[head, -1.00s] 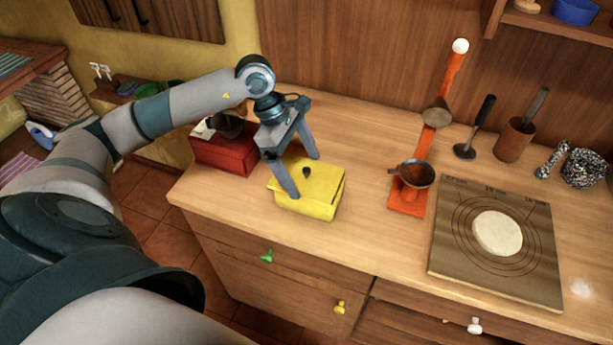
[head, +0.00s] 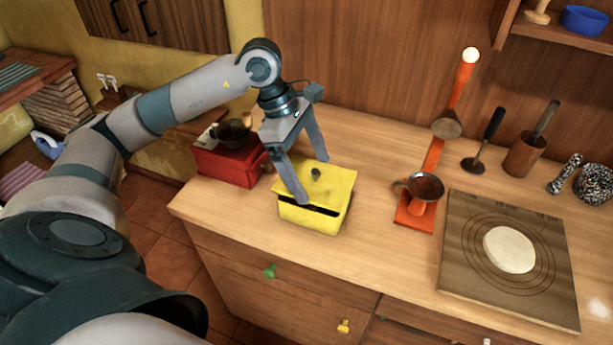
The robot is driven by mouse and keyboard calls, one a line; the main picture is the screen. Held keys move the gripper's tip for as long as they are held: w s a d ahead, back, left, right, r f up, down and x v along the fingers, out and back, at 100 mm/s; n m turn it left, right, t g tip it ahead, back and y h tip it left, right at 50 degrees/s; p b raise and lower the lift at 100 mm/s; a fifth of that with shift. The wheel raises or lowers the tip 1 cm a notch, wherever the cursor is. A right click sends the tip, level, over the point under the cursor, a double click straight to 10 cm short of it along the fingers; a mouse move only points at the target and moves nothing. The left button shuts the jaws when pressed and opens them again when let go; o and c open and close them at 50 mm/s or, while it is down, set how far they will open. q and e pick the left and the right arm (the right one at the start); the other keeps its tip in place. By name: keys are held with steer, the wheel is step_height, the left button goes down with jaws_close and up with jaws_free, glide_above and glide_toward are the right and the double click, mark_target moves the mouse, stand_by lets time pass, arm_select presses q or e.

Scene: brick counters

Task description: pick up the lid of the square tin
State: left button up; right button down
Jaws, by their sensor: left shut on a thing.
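The square tin (head: 312,219) is yellow and stands on the wooden counter near its left front edge. Its yellow lid (head: 337,186), with a small dark knob (head: 316,173) on top, sits slightly raised and tilted. A dark gap shows between the lid and the tin along the front. My left gripper (head: 312,180) reaches down from above, its fingers spread across the lid on either side of the knob and shut on the lid. The far fingertip's contact is hard to see. My right gripper is not in view.
A red box with a dark bowl-like top (head: 228,165) stands close on the left. An orange stand with a metal cup (head: 425,187) is on the right, then a board with dough (head: 460,270). Bare counter lies between tin and stand.

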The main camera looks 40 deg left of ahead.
mark_target(319, 197)
arm_select(q)
steer(key=s+d+r, duration=0.1)
steer(key=s+d+r+b, duration=0.1)
steer(key=d, duration=0.1)
steer(key=s+d+r, duration=0.1)
steer(key=shift+s+d+r, duration=0.1)
steer(key=shift+d, duration=0.1)
steer(key=shift+s+d+r+b, duration=0.3)
steer(key=shift+s+d+r, duration=0.35)
steer(key=shift+d, duration=0.15)
steer(key=shift+s+d+r+b, duration=0.3)
steer(key=shift+s+d+r, duration=0.3)
steer(key=shift+d, duration=0.15)
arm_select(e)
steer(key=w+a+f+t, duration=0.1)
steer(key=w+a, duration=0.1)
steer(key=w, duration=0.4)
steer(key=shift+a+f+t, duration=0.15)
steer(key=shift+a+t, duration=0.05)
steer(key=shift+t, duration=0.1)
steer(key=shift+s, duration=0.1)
